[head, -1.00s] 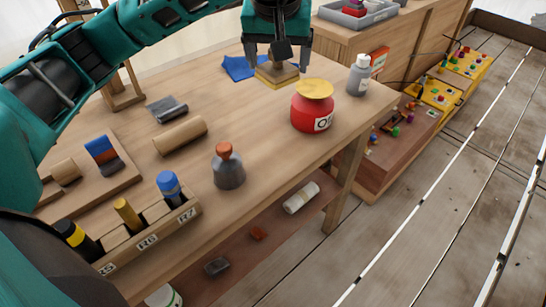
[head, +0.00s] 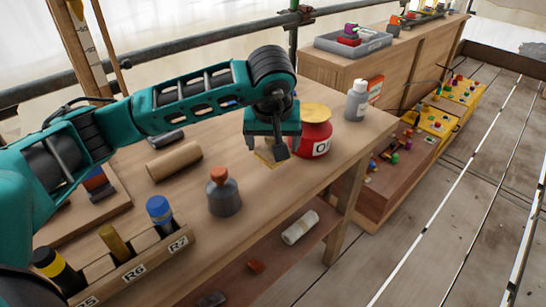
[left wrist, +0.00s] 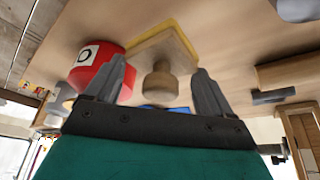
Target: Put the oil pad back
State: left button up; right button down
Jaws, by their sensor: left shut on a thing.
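The oil pad is a square wooden block with a yellow layer and a round knob. In the head view only part of the pad (head: 266,157) shows below my left gripper (head: 268,145), which hides the rest. In the left wrist view the pad (left wrist: 175,45) and its knob lie between the fingers of my left gripper (left wrist: 158,72), which is shut on it. A red pot (head: 312,140) with a yellow top and an "O" label stands just right of the pad. I cannot tell whether the pad touches the table. My right gripper is not in view.
The wooden table (head: 240,240) also bears a grey bottle with an orange top (head: 223,197), a cardboard roll (head: 174,161), a labelled rack (head: 130,270) and a white-capped grey bottle (head: 356,102). Free tabletop lies in front of the pad.

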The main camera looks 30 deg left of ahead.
pick_arm(q)
notch_tip(320, 180, down, 4)
jog(key=shift+r, duration=0.2)
jog(key=shift+f, duration=0.35)
jog(key=shift+f+b, duration=0.15)
jog(key=shift+b, duration=0.25)
jog(key=o, duration=0.8)
